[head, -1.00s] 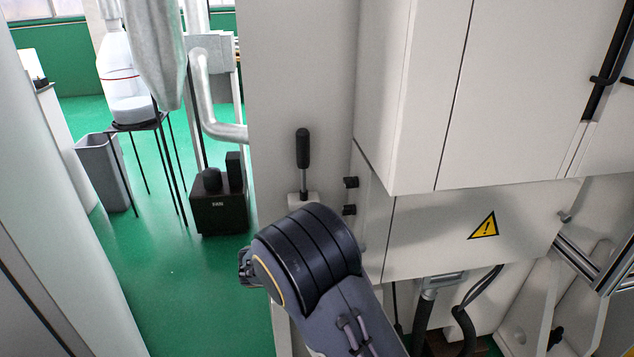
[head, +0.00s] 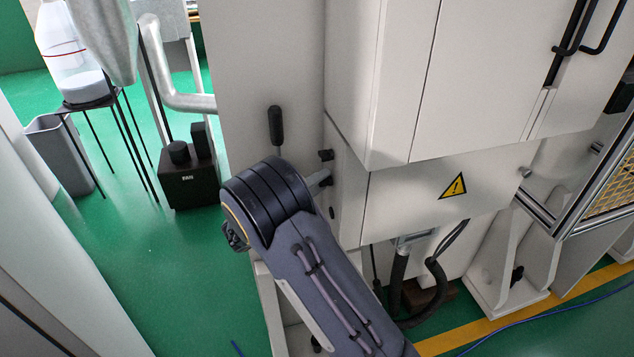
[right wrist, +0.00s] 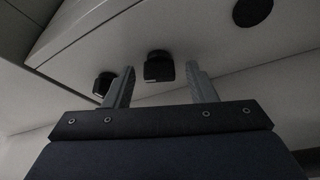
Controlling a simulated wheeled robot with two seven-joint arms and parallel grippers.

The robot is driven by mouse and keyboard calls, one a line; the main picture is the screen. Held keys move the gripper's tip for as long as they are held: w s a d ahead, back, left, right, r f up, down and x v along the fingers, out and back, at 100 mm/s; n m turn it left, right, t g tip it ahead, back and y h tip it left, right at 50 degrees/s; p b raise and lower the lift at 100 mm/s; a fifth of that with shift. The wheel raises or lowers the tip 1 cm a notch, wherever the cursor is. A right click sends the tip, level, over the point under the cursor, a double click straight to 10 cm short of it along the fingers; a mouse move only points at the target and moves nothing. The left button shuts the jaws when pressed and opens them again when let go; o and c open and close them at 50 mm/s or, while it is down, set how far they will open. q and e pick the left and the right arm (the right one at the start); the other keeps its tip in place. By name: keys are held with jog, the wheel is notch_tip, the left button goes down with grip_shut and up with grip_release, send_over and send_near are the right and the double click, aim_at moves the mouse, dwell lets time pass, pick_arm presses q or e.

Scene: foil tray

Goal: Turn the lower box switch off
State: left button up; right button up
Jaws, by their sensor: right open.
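The white box (head: 348,195) has a black upper switch knob (head: 326,154) on its left side face. In the right wrist view the fingers (right wrist: 161,80) are open. One black knob, which looks like the lower switch (right wrist: 158,67), sits between the fingertips, with gaps on both sides. The upper knob (right wrist: 103,84) is just outside the left finger. My left gripper is not in view.
A black-handled lever (head: 275,125) stands on the panel left of the box. A dark round disc (right wrist: 252,12) is on the box face. A larger white cabinet (head: 385,80) overhangs from above. Green floor (head: 150,270) is open to the left.

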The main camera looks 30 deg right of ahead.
jog(key=c, duration=1)
jog(key=n+y+p, duration=0.2)
jog(key=n, duration=0.2)
jog(key=shift+n, duration=0.4)
jog(key=o, duration=1)
